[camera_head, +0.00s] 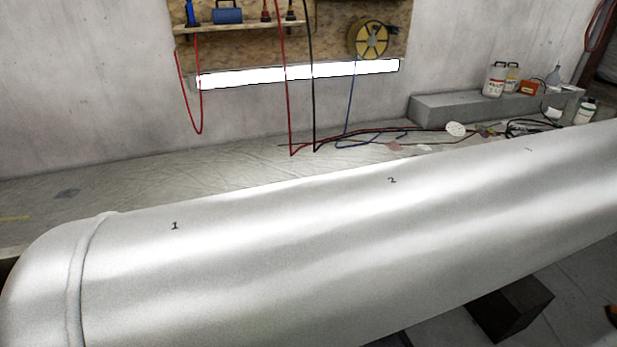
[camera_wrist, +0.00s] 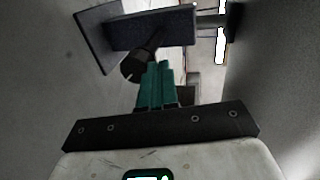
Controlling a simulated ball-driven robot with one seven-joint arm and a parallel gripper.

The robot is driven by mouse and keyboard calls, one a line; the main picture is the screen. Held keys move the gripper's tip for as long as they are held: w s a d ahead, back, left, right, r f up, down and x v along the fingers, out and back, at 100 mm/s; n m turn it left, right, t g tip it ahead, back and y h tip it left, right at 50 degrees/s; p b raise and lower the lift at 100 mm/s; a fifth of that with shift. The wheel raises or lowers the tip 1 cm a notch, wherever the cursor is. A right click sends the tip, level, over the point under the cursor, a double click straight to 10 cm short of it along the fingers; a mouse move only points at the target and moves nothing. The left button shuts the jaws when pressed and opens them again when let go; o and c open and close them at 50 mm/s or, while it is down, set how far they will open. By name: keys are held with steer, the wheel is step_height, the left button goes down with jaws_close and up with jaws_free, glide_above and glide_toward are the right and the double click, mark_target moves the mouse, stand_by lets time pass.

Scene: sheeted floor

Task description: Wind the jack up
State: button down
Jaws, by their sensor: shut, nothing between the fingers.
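My gripper (camera_wrist: 160,66) shows in the wrist view with its teal fingers pressed together and nothing between them. Just beyond and left of the fingertips is a dark round-ended shaft (camera_wrist: 136,69). It seems to join a dark bar with a flat plate (camera_wrist: 97,38). This may be part of the jack, but I cannot tell for sure. Whether the fingertips touch the shaft is unclear. My gripper is not visible in the head view, and I cannot make out a jack there.
A long silver tank (camera_head: 330,240) marked 1 and 2 fills the head view's foreground. A dark block (camera_head: 510,306) sits below it. Behind are sheeted floor, hanging red, black and blue cables, a lit tube (camera_head: 300,73) and a grey ledge (camera_head: 450,104) with bottles.

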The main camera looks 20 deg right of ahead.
steer(key=shift+d+f+b, duration=0.1)
steer(key=shift+d+b, duration=0.4)
stand_by(0.4)
steer(key=s, duration=0.6)
steer(key=shift+d+r+p, duration=0.2)
steer(key=shift+r+p, duration=0.1)
steer(key=shift+r, duration=0.1)
stand_by(0.4)
